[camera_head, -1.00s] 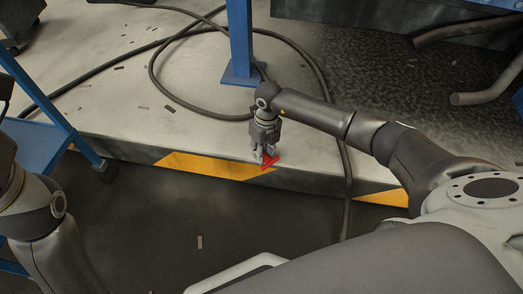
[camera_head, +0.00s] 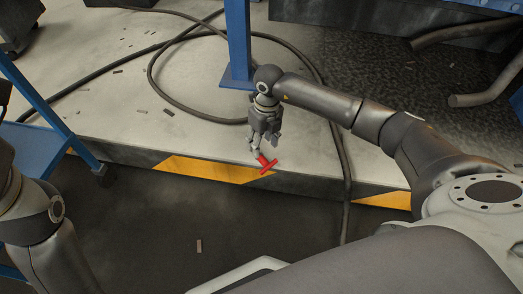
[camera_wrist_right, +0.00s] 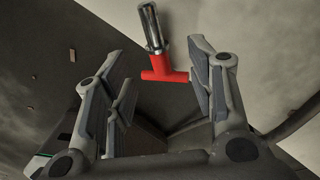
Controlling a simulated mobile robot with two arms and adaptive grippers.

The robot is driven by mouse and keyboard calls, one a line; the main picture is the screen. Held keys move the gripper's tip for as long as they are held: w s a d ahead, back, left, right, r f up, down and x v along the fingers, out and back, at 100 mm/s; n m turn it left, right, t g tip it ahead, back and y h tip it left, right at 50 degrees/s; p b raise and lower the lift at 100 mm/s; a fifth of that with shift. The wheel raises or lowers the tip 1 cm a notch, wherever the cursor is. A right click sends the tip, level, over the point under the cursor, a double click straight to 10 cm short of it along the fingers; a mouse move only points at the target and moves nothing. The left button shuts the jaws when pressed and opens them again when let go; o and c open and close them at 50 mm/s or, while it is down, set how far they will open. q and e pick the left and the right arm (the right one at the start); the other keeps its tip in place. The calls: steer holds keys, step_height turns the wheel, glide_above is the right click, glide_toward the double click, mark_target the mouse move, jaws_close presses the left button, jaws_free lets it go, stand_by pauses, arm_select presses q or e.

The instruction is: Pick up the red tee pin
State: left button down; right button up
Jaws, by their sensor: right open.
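The red tee pin (camera_head: 268,166) lies at the front edge of the pale platform, above the yellow stripe. In the right wrist view its red T-shaped handle (camera_wrist_right: 163,68) and shiny metal shaft (camera_wrist_right: 151,28) show. My right gripper (camera_head: 264,150) is open and empty, just behind and above the pin, fingers pointing down toward it. In the wrist view the handle shows close to the right-hand finger; I cannot tell whether they touch. My left arm enters at the left edge, but its gripper is out of view.
A black hose (camera_head: 190,107) loops over the platform (camera_head: 125,115) and runs over its front edge right of the pin. A blue post (camera_head: 238,45) stands behind the gripper. A blue frame (camera_head: 38,148) is at left. Small dark scraps are scattered about.

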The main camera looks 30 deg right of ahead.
step_height(320, 180, up, 6)
steer(key=shift+d, duration=0.25)
steer(key=shift+r, duration=0.1)
